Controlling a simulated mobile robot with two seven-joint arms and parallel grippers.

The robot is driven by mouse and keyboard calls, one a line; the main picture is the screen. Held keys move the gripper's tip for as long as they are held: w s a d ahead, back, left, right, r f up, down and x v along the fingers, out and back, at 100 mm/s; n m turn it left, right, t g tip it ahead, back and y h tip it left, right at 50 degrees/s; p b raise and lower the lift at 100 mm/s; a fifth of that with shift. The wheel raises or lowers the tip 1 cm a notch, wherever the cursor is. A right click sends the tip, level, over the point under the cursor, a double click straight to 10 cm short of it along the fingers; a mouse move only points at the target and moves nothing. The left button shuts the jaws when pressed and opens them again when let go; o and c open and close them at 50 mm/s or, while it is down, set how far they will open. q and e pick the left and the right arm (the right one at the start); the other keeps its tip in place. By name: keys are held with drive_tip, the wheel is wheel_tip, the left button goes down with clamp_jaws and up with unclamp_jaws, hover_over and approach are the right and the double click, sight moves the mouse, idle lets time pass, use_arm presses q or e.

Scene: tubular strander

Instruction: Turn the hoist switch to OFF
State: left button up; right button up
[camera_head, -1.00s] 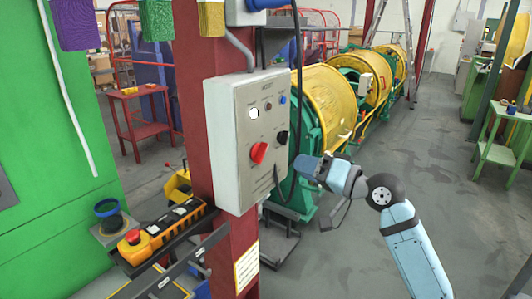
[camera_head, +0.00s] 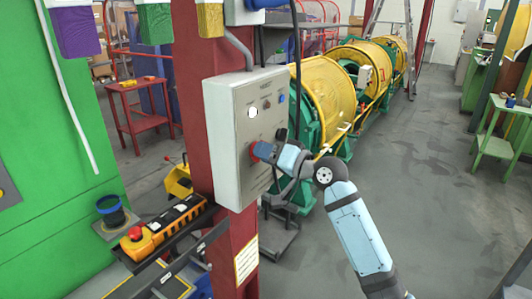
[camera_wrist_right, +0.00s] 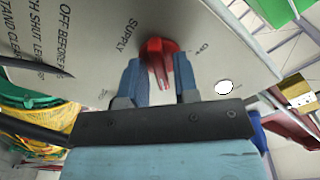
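A grey control box (camera_head: 232,160), headed with small lettering that seems to read HOIST, is fixed to a red column. Its red rotary switch (camera_head: 255,152) is largely hidden by my right gripper (camera_head: 266,152). In the right wrist view the red switch (camera_wrist_right: 160,50) sits between the two blue fingers of my right gripper (camera_wrist_right: 160,80), with SUPPLY printed beside it. A finger stands on each side of its handle. The fingers are apart; whether they touch the handle I cannot tell. The switch's exact setting is hard to read. My left gripper is not in view.
A black knob (camera_head: 281,134), a blue button (camera_head: 281,98) and a white round lamp (camera_head: 252,112) share the box face. An orange pendant (camera_head: 165,225) with a red button lies below left. Yellow strander cages (camera_head: 328,95) stand behind.

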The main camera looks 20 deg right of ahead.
clamp_jaws()
drive_tip(key=shift+f, duration=0.1)
drive_tip(key=n+b, duration=0.3)
drive_tip(key=n, duration=1.4)
drive_tip(key=shift+n, duration=0.4)
idle(0.4)
drive_tip(key=shift+o, duration=1.3)
unclamp_jaws()
drive_tip(key=shift+a, duration=0.1)
drive_tip(key=shift+s, duration=0.1)
